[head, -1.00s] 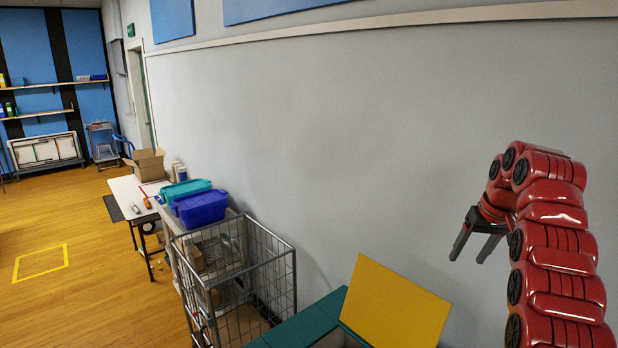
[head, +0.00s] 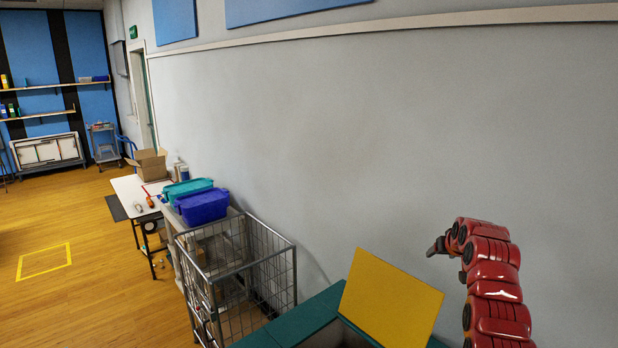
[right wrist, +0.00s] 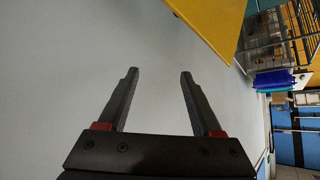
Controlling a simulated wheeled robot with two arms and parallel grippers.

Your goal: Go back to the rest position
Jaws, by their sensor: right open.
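My right gripper (head: 437,246) is in front of the grey wall at the right of the head view, above and to the right of the yellow panel. It is seen small and partly from the side there. In the right wrist view its two dark fingers (right wrist: 158,75) are spread apart with nothing between them. My red right arm comes up from the lower right. My left gripper is not in view.
A yellow panel (head: 391,300) stands up from a teal box (head: 305,318) below my right gripper. A wire cage cart (head: 268,262) is left of it. Blue (head: 202,207) and teal (head: 187,187) bins and a white table (head: 128,190) stand beyond. Wooden floor (head: 85,235) at left is open.

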